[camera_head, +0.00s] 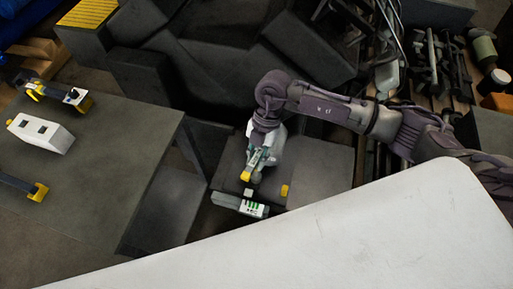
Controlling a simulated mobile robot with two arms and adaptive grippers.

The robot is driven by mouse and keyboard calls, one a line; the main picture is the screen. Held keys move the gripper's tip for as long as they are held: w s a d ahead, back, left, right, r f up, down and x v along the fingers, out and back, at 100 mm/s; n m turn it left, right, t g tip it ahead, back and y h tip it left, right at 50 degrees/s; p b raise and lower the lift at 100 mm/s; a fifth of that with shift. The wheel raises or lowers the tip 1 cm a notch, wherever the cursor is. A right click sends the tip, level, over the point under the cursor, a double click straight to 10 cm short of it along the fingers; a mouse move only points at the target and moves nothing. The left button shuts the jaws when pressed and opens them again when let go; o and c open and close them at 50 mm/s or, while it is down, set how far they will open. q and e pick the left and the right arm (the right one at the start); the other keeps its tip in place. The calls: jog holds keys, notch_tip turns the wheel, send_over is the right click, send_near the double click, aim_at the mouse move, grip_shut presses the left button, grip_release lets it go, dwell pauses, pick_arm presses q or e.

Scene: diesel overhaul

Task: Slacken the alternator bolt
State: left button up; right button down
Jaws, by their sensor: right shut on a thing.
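My right arm comes in from the right. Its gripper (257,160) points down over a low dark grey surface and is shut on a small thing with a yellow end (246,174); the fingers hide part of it. Just below the yellow end is a small white block (249,192); whether the two touch I cannot tell. Below that lies a grey device with a white face and green stripes (252,208). I cannot pick out the alternator or its bolt for sure. My left gripper is not in view.
A grey table (105,150) at left bears a white block with two dark squares (40,133) and yellow-and-black tools (58,95). A small yellow block (284,190) lies right of the gripper. Dark machinery (210,70) stands behind. A rack of dark parts (435,65) is at upper right.

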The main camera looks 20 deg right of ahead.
jog(key=m, duration=0.2)
jog(key=m+t+y, duration=0.1)
jog(key=m, duration=0.1)
jog(key=shift+s+f+p, duration=0.1)
jog(key=shift+f+p, duration=0.1)
jog(key=shift+p, duration=0.1)
jog(key=m+t+p, duration=0.1)
jog(key=m+p, duration=0.2)
jog(key=m+t+p, duration=0.2)
jog(key=m+p, duration=0.2)
jog(key=f+m+t+p, duration=0.1)
jog(key=m+p, duration=0.3)
jog(key=shift+a, duration=0.15)
jog(key=shift+f+m+t+p, duration=0.15)
jog(key=shift+m+t+p, duration=0.2)
jog(key=shift+p, duration=0.25)
notch_tip(320, 180, down, 3)
jog(key=shift+r+b, duration=0.1)
jog(key=shift+b, duration=0.95)
jog(key=shift+f, duration=0.45)
jog(key=shift+h, duration=0.3)
